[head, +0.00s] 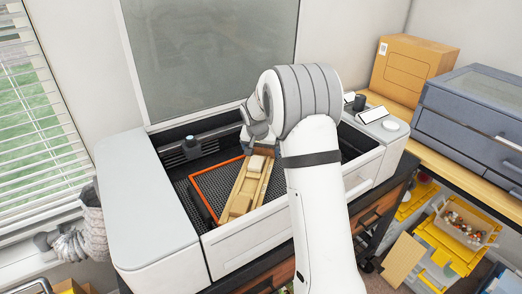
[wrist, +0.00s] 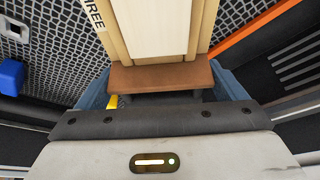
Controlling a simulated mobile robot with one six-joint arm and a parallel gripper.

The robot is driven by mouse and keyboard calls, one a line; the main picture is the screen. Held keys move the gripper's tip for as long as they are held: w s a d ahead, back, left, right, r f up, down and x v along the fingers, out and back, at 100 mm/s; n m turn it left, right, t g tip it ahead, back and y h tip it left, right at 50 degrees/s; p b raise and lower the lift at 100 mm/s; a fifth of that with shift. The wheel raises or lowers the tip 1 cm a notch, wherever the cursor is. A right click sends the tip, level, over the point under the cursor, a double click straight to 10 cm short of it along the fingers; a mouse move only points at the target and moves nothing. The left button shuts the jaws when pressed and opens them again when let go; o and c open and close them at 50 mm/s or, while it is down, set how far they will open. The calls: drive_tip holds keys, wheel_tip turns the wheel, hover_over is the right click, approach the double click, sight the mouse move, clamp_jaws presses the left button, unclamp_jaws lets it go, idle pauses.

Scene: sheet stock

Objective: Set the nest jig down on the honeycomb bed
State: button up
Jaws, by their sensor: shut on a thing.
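The nest jig (head: 246,188) is a long pale wooden piece with raised side rails and lighter blocks in it. In the wrist view the nest jig (wrist: 160,30) shows a brown end tab and a label reading "THREE". My gripper (head: 260,146) is shut on its far end; in the wrist view its blue fingers flank the brown tab. The dark honeycomb bed (head: 215,182) lies beneath the jig inside the open machine. It also shows in the wrist view (wrist: 55,45). I cannot tell whether the jig touches the bed.
An orange outline (head: 198,201) marks part of the bed, with the jig over its right portion. The machine's front wall (head: 245,240) and raised lid (head: 220,55) bound the space. A dark machine head (head: 191,147) sits at the back left. Some bed left of the jig is bare.

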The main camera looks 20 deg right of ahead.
sight(260, 154)
drive_tip(key=shift+f, duration=0.1)
drive_tip(key=shift+f+b, duration=0.6)
drive_tip(key=shift+b, duration=0.2)
drive_tip(key=shift+f, duration=0.1)
drive_tip(key=shift+f+b, duration=0.55)
drive_tip(key=shift+b, duration=0.15)
drive_tip(key=shift+f, duration=0.15)
drive_tip(key=shift+f+b, duration=0.1)
drive_tip(key=shift+b, duration=0.65)
drive_tip(key=shift+r, duration=0.4)
idle(0.3)
drive_tip(key=shift+f+b, duration=0.3)
drive_tip(key=shift+b, duration=0.7)
drive_tip(key=shift+r, duration=0.35)
